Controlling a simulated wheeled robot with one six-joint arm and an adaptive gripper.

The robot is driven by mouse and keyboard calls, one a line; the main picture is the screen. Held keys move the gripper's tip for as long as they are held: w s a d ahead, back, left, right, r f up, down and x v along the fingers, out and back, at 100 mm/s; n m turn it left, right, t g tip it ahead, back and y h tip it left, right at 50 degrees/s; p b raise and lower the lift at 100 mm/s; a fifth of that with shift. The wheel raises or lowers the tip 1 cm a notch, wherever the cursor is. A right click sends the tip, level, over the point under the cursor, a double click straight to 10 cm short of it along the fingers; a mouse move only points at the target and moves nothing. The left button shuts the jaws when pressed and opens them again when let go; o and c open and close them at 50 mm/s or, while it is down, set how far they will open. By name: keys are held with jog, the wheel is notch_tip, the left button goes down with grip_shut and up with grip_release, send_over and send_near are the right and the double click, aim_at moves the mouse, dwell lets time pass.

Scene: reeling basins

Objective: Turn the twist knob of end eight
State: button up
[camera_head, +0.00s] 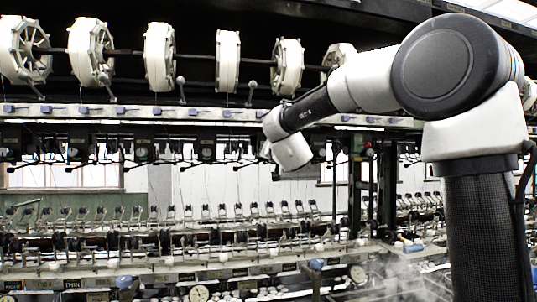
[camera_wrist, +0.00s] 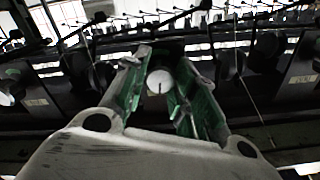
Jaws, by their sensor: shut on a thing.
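The twist knob (camera_wrist: 160,83) is a pale round disc with a dark line on its face, in the upper middle of the wrist view. My gripper (camera_wrist: 158,76) has its two green-lined fingers on either side of the knob, shut on it. The number of this end cannot be read. In the head view my arm reaches left to the row of dark units under the pale rail, and my white wrist (camera_head: 291,149) is there. The knob and the fingertips cannot be made out in that view.
White reels (camera_head: 159,56) hang in a row above the pale rail (camera_head: 120,113). Similar dark units (camera_head: 142,151) stand on both sides, with thin rods and threads between. Another pale round knob (camera_wrist: 6,98) shows at the left of the wrist view. A dark post (camera_head: 355,190) stands right of my wrist.

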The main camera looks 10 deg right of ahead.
jog(key=shift+f+m, duration=0.15)
jog(key=shift+m, duration=8.5)
jog(key=shift+f+m, duration=0.15)
jog(key=shift+m, duration=8.5)
jog(key=o, duration=0.8)
jog(key=shift+o, duration=1.2)
jog(key=shift+r, duration=0.15)
